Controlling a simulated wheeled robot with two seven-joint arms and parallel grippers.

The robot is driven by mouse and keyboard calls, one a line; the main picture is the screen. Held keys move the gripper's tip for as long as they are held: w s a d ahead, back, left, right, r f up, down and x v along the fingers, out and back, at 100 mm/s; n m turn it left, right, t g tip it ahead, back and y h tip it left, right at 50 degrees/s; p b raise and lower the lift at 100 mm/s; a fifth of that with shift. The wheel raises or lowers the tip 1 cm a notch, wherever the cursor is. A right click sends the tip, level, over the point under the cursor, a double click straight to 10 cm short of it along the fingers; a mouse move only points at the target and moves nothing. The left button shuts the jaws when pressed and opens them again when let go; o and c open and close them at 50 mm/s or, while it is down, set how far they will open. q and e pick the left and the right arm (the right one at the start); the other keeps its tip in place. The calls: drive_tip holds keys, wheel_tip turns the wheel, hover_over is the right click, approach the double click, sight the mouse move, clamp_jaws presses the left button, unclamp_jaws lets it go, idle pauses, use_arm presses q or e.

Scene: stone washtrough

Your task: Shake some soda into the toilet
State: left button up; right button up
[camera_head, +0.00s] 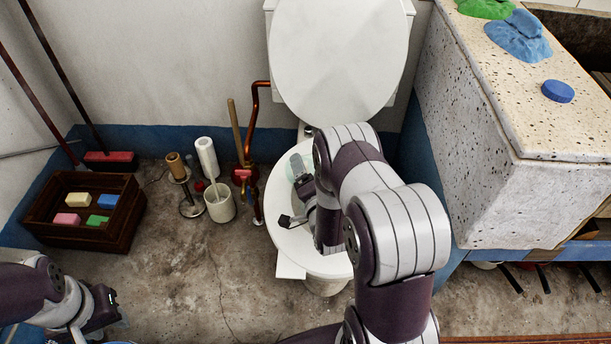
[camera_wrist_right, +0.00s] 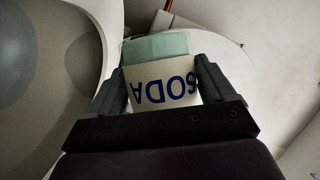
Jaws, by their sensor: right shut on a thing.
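The white toilet (camera_head: 280,240) stands against the back wall with its lid (camera_head: 340,55) raised and its bowl open. My right gripper (camera_head: 300,168) is over the bowl, partly hidden by my own arm. In the right wrist view my right gripper (camera_wrist_right: 162,92) is shut on the soda container (camera_wrist_right: 163,86), which has a white label reading SODA upside down and a pale green end. Whether any soda is coming out cannot be seen. My left gripper (camera_head: 105,308) is low at the left, away from the toilet; its jaws are unclear.
A dark wooden crate (camera_head: 60,240) with coloured blocks sits at the left. A white brush holder (camera_head: 220,208) and a paper roll stand (camera_head: 190,208) are left of the toilet. Copper pipe (camera_head: 252,130) runs beside it. A stone trough (camera_head: 560,185) at the right bears a blue cap (camera_head: 557,91) and cloths.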

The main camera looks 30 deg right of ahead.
idle(0.4)
drive_tip(key=f+b, duration=0.1)
drive_tip(key=b, duration=0.1)
drive_tip(key=shift+f+m+b, duration=0.15)
drive_tip(key=shift+m+b, duration=0.2)
drive_tip(key=shift+m, duration=0.05)
drive_tip(key=shift+t, duration=0.5)
drive_tip(key=shift+r+m, duration=0.3)
drive_tip(key=shift+r, duration=0.2)
drive_tip(key=shift+w, duration=0.1)
